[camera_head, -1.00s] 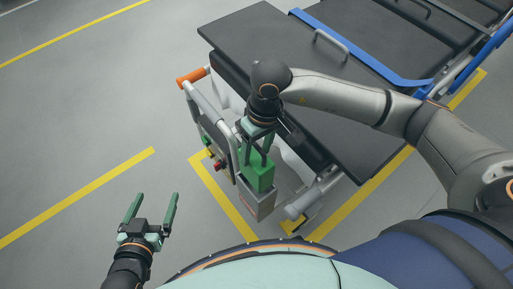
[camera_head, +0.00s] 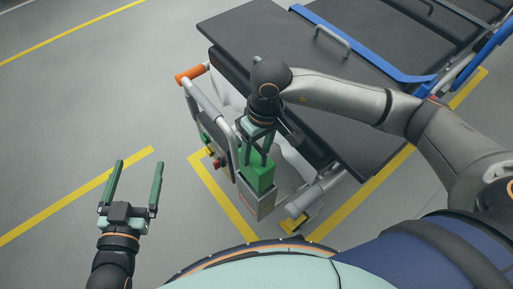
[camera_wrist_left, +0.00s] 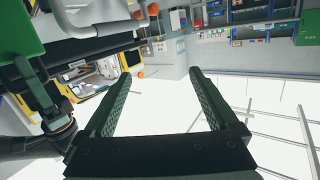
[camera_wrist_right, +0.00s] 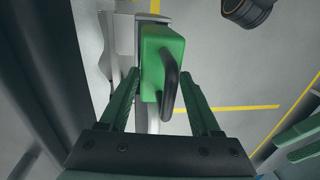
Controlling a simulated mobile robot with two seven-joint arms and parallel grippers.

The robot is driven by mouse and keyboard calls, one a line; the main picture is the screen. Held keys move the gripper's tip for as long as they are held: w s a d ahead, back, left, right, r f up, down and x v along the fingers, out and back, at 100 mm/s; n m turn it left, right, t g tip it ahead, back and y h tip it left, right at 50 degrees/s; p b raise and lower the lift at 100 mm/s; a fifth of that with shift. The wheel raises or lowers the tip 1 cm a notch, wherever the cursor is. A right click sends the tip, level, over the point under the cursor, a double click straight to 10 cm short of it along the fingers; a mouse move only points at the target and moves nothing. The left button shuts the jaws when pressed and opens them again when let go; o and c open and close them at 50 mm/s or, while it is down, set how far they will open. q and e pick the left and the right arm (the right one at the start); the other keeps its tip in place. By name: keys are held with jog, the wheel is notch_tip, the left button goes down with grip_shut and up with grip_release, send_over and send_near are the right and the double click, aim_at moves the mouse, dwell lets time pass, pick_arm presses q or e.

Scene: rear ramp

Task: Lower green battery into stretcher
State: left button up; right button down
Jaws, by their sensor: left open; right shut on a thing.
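The green battery (camera_head: 258,174) sits in the grey holder (camera_head: 256,203) at the near end of the stretcher (camera_head: 305,88), its green upper part standing above the holder's rim. My right gripper (camera_head: 257,158) reaches down from above and is shut on the battery's black handle. In the right wrist view the battery (camera_wrist_right: 162,62) and its black handle (camera_wrist_right: 170,88) show beyond the fingers. How deep the battery sits inside is hidden. My left gripper (camera_head: 134,188) is open and empty over the floor, left of the stretcher. Its two fingers also show in the left wrist view (camera_wrist_left: 157,105).
A grey control frame with an orange grip (camera_head: 192,75) and a red button (camera_head: 218,163) stands just left of the battery. The stretcher's grey rail end (camera_head: 296,210) is to the right. Yellow lines mark the floor, which is clear on the left.

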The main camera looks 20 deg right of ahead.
aim_at(256, 165)
pick_arm(q)
jog(key=shift+w+r+t, duration=0.2)
jog(key=shift+r+t, duration=0.2)
jog(key=shift+r, duration=0.5)
jog(key=shift+f+b, duration=1.05)
dwell(1.0)
jog(key=shift+f+b, duration=0.25)
jog(key=shift+b, duration=0.05)
notch_tip(256, 165, down, 7)
jog(key=b, duration=0.6)
jog(key=shift+b, duration=0.4)
pick_arm(e)
jog(key=shift+f, duration=3.1)
pick_arm(q)
jog(key=shift+s+f+b, duration=0.1)
jog(key=shift+f+b, duration=0.3)
jog(key=shift+b, duration=0.1)
pick_arm(e)
jog(key=shift+s+a+f, duration=0.1)
jog(key=shift+a+f, duration=0.05)
jog(key=shift+f, duration=0.3)
